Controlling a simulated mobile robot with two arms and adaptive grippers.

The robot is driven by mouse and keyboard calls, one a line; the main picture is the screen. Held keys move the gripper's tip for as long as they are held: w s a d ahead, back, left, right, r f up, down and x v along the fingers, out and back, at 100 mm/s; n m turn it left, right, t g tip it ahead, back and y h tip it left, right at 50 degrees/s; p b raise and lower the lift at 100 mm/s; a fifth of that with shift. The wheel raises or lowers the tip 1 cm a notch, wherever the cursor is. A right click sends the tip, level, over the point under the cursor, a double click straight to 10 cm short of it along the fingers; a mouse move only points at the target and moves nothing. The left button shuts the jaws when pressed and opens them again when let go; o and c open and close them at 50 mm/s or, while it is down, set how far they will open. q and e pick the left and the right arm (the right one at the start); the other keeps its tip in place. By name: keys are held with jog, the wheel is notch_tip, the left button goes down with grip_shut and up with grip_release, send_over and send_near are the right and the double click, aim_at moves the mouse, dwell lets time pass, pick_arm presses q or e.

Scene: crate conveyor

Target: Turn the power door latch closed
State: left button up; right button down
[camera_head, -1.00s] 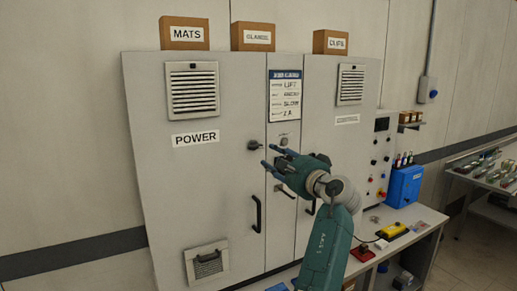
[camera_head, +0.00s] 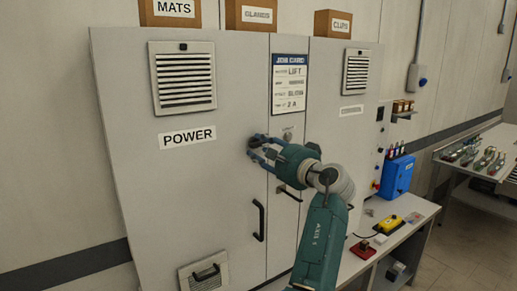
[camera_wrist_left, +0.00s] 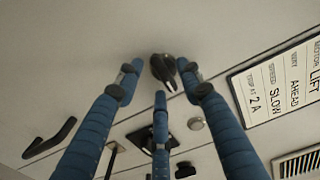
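The power door (camera_head: 190,200) is the left door of the grey cabinet, under the POWER label (camera_head: 187,137). Its latch is a dark knob (camera_wrist_left: 163,71) near the door's right edge; in the head view it is mostly hidden behind my fingers. My left gripper (camera_head: 258,149) is at the latch, its blue fingers pointing at the door. In the left wrist view, the fingers (camera_wrist_left: 158,76) are spread around the latch, with a visible gap on the left side. Contact on the right side cannot be told. My right gripper is not in view.
A black door handle (camera_head: 259,220) is below the latch. A silver lock (camera_head: 287,134) and another dark handle (camera_head: 288,193) are to the right. A job card (camera_head: 290,84) hangs above. A bench (camera_head: 405,222) with a yellow control box (camera_head: 389,224) stands at the right.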

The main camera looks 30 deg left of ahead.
pick_arm(q)
jog(key=shift+d+r, duration=0.1)
jog(key=shift+d, duration=0.1)
jog(key=shift+c, duration=0.3)
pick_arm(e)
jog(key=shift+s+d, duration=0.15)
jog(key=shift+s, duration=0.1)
pick_arm(q)
jog(key=shift+s, duration=0.1)
grip_shut()
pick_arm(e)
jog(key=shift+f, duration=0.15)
